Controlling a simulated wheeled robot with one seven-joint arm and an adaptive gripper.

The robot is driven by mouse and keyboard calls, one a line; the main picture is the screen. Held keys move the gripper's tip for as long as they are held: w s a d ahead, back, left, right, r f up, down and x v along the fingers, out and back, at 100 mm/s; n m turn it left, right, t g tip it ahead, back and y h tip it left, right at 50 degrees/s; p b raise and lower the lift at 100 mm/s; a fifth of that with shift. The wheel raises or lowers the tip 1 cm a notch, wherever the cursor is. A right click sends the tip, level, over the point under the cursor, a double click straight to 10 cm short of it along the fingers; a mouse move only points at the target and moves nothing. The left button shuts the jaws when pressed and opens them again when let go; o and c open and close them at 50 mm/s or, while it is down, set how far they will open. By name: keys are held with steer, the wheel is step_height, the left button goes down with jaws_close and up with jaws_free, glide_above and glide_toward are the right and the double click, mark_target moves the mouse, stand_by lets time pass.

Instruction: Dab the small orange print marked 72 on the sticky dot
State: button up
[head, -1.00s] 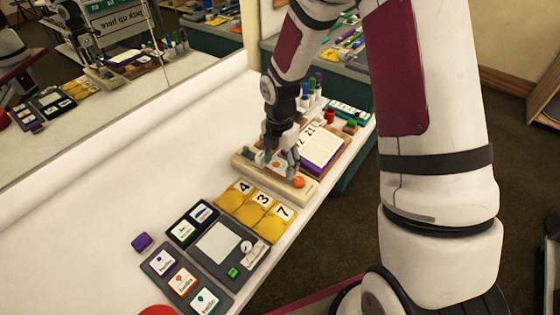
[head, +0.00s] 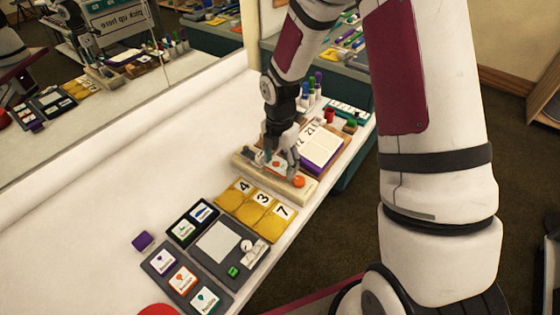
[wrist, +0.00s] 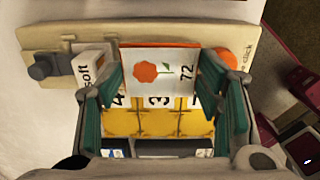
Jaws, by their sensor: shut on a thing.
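The small print (wrist: 178,58) marked 72 is white with an orange flower and an orange strip along its far edge. It sits between the fingers of my gripper (wrist: 163,78), which is shut on it. In the head view my gripper (head: 280,169) is low over the cream board (head: 313,192), with the print (head: 277,163) partly hidden. Whether the print touches the board is hard to tell. I cannot identify the sticky dot for sure; a grey tray (head: 207,268) in front holds a white round piece (head: 247,245) and a pale pad (head: 217,243).
Yellow cards (head: 254,214) numbered 4, 3 and 7 lie just in front of the board. The board carries an orange button (head: 299,182) and a dark knob (wrist: 48,67). A purple block (head: 142,240) stands left of the tray. The table's left side is clear, beside a mirror (head: 160,70).

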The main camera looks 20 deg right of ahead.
steer(key=shift+r+p, duration=1.85)
steer(key=shift+r, duration=1.2)
steer(key=m, duration=0.7)
steer(key=shift+r, duration=0.1)
steer(key=m, duration=0.5)
steer(key=shift+s+r+m, duration=0.1)
steer(key=shift+r+m, duration=0.05)
steer(key=shift+m, duration=0.15)
steer(key=m, duration=0.5)
steer(key=shift+r+m, duration=0.15)
steer(key=shift+m, duration=0.15)
steer(key=m, duration=0.6)
steer(key=shift+r+m, duration=0.2)
steer(key=shift+m, duration=0.1)
